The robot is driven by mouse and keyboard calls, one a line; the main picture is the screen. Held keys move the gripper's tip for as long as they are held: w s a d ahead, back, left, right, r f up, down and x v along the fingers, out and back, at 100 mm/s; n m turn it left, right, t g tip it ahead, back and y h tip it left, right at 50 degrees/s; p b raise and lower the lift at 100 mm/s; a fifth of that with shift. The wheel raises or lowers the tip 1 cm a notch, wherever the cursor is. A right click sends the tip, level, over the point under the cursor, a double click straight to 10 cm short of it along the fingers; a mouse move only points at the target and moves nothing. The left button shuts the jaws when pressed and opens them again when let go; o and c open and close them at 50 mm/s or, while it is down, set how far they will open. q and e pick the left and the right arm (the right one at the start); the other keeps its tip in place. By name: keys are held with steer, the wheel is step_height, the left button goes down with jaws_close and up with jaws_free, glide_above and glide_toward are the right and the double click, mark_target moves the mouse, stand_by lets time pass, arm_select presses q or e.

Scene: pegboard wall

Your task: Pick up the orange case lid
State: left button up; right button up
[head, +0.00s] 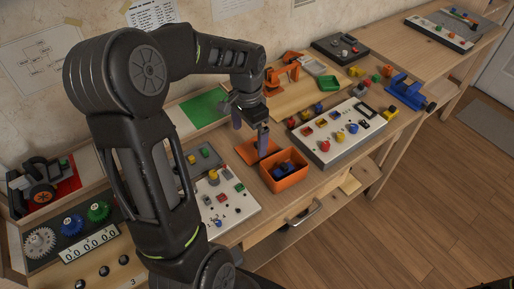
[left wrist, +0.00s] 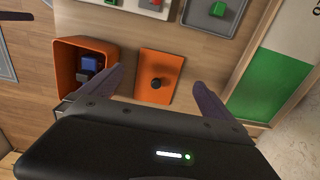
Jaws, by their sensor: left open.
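The orange case lid (left wrist: 152,66) lies flat on the wooden bench, with a dark round knob (left wrist: 156,83) on it. In the head view the lid (head: 248,153) is partly hidden behind my left gripper's finger. The open orange case (head: 285,178) stands just beside the lid, with blue blocks inside; it also shows in the left wrist view (left wrist: 83,62). My left gripper (head: 250,141) is open and empty. In the left wrist view its two fingers (left wrist: 158,94) lie on either side of the lid's knob end. I cannot tell the exact height above the lid. My right gripper is not in view.
A white control panel (head: 338,133) with coloured knobs stands right of the case. Another white panel (head: 229,202) and a grey tray (head: 203,160) lie to the left. A green board (head: 204,107) is behind the gripper. The bench's front edge runs close to the case.

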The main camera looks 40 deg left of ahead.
mark_target(250, 152)
arm_select(q)
step_height(250, 152, down, 5)
steer(key=shift+d+f, duration=0.1)
steer(key=shift+c, duration=0.3)
stand_by(0.4)
steer(key=c, duration=1.4)
